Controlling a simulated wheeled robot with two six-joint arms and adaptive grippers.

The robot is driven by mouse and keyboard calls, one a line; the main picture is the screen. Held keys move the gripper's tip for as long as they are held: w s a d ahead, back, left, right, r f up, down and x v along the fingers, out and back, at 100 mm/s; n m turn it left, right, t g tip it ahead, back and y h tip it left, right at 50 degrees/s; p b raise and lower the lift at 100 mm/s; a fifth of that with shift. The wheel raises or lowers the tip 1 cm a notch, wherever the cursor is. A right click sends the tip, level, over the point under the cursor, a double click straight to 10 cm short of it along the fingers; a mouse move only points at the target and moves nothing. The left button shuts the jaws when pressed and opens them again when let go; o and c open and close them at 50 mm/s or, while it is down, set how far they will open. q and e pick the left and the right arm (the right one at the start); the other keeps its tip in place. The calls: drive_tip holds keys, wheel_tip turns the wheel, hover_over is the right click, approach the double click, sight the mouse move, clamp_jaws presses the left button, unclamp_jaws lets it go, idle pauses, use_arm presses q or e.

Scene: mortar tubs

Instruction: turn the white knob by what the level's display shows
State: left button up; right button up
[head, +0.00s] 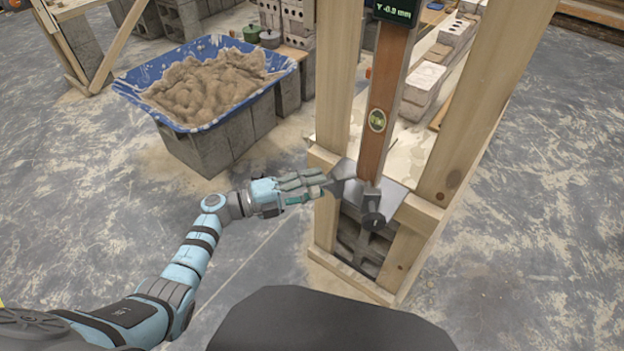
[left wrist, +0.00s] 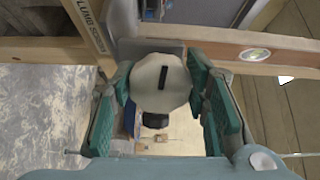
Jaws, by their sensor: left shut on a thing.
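The white knob (left wrist: 148,82) faces the left wrist camera, with a black mark line standing almost upright on it. My left gripper (left wrist: 161,90) has its teal fingers on either side of the knob and is shut on it. In the head view my left gripper (head: 328,182) reaches the post's foot from the left, and its fingers largely hide the knob. The wooden level (head: 384,85) stands upright with a green vial (head: 377,120). Its dark display (head: 397,10), cut by the top edge, seems to read -0.3 mm in small green characters after a mark. My right gripper is out of view.
A dark grey knob (head: 373,212) sits on the metal bracket, right of my gripper. Timber posts (head: 341,75) frame the level. A blue mortar tub (head: 134,86) stands on grey blocks at left. Pale bricks (head: 424,80) lie behind. The floor in front is clear.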

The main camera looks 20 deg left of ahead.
use_arm(q)
drive_tip(key=n+p, duration=0.1)
drive_tip(key=n, duration=0.2)
drive_tip(key=shift+r+n+p, duration=0.1)
drive_tip(key=shift+n+p, duration=0.25)
drive_tip(key=shift+n, duration=0.05)
drive_tip(key=n+p, duration=0.1)
drive_tip(key=n, duration=0.2)
drive_tip(key=shift+n+p, duration=0.55)
drive_tip(key=shift+n, duration=1.15)
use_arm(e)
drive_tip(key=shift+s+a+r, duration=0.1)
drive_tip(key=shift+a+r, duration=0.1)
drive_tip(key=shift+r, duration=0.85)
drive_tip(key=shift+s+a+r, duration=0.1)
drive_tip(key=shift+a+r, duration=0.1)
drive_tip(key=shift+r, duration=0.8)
use_arm(q)
drive_tip(key=shift+f, duration=0.2)
drive_tip(key=o, duration=1.2)
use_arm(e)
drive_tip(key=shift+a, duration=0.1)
use_arm(q)
drive_tip(key=v, duration=1.2)
